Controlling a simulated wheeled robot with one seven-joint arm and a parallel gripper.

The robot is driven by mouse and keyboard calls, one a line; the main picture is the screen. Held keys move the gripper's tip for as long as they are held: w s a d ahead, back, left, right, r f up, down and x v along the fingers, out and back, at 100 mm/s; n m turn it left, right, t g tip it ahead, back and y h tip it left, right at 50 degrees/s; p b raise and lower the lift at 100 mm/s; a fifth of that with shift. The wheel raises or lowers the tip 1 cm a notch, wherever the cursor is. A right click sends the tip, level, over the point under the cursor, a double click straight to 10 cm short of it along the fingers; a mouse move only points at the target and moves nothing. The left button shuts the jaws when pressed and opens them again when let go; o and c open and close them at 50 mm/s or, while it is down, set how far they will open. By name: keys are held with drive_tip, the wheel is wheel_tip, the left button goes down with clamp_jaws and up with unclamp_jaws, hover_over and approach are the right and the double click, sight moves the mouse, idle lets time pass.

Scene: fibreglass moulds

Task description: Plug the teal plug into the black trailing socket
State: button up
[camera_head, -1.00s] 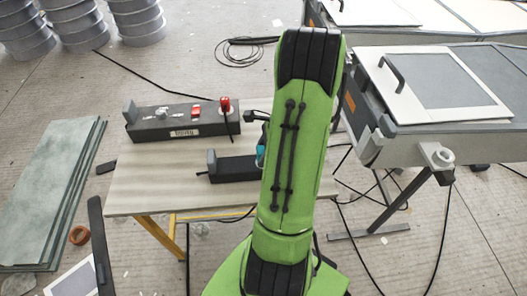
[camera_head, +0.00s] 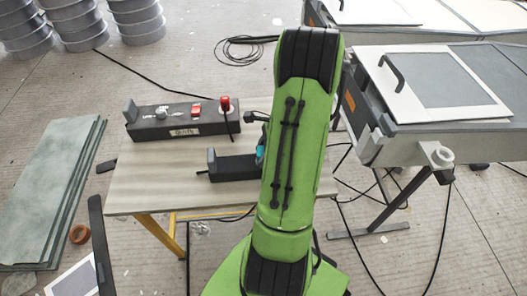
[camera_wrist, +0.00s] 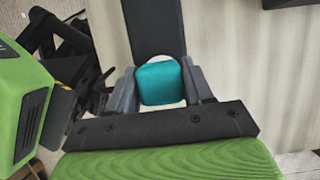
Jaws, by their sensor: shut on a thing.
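The teal plug (camera_wrist: 160,82) is between the two grey fingers of my gripper (camera_wrist: 165,88), which is shut on it. A sliver of teal (camera_head: 260,152) also shows beside my green arm in the head view. A smaller black block (camera_head: 236,168) with a raised grey end lies near the middle of the table. A black bar (camera_wrist: 154,25) runs up from the plug in the wrist view. My arm hides the block's right end, so I cannot tell whether the plug touches it. A longer black socket strip (camera_head: 180,121) with a red plug (camera_head: 225,103) lies behind.
The pale table (camera_head: 150,185) has bare room at its left and front. A grey bench with a framed panel (camera_head: 445,85) stands at the right. A black cable (camera_head: 238,50) lies coiled on the floor behind. Green-grey sheets (camera_head: 50,195) are stacked at the left.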

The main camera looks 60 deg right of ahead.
drive_tip(key=shift+f, duration=0.3)
drive_tip(key=o, duration=1.1)
drive_tip(key=shift+c, duration=0.2)
drive_tip(key=shift+r, duration=0.1)
drive_tip(key=p+v, duration=0.6)
drive_tip(key=v, duration=0.9)
drive_tip(key=shift+d+r, duration=0.2)
drive_tip(key=shift+r, duration=0.05)
drive_tip(key=shift+s, duration=0.1)
